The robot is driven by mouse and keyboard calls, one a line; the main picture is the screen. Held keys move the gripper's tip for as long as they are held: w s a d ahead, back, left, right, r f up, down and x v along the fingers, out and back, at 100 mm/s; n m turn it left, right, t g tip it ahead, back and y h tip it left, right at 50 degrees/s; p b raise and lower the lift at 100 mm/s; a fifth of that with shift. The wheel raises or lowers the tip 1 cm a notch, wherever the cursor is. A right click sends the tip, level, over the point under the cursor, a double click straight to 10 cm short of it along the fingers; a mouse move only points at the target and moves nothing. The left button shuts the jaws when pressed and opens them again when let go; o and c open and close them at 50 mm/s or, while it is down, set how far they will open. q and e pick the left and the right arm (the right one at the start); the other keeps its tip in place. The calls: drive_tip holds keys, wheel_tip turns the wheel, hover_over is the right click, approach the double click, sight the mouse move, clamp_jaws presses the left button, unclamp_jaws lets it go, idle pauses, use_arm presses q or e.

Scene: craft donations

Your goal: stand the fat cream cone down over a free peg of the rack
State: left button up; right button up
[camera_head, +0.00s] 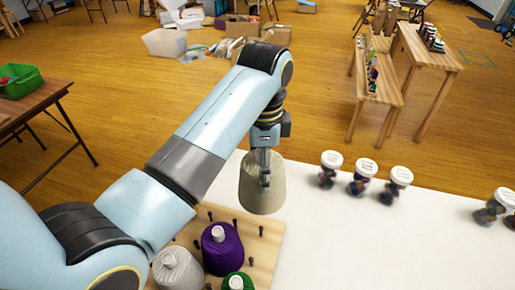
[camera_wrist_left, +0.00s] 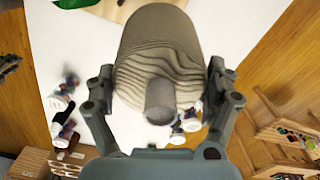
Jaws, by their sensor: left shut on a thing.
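My left gripper (camera_head: 264,165) is shut on the fat cream cone (camera_head: 262,192), with the fingers on either side of its top. The cone hangs upright above the white table, just beyond the back right edge of the rack. It also shows in the left wrist view (camera_wrist_left: 160,55), between both fingers. The wooden rack (camera_head: 266,246) carries a purple cone (camera_head: 223,250), a grey cone (camera_head: 178,270) and a green cone (camera_head: 237,284). Bare dark pegs show behind and right of the purple cone, one of them a right-hand peg (camera_head: 235,224). My right gripper is not in view.
Several white-lidded jars (camera_head: 363,176) stand along the back and right of the white table (camera_head: 370,240). The table's middle right is clear. A green bin (camera_head: 20,82) sits on a separate table at left.

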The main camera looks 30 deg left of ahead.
use_arm(q)
drive_tip(key=shift+s+d+f, duration=0.2)
drive_tip(key=shift+s+f, duration=0.2)
drive_tip(key=shift+f, duration=0.25)
wheel_tip(320, 180, down, 5)
drive_tip(key=shift+w, duration=0.15)
wheel_tip(320, 180, down, 6)
drive_tip(key=b, duration=0.2)
drive_tip(key=shift+b, duration=0.35)
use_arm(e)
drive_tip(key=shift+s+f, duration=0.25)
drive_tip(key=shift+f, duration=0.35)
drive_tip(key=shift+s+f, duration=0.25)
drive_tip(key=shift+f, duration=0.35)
use_arm(q)
drive_tip(key=shift+f, duration=0.1)
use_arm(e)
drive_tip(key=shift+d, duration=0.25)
use_arm(q)
drive_tip(key=shift+f, duration=0.15)
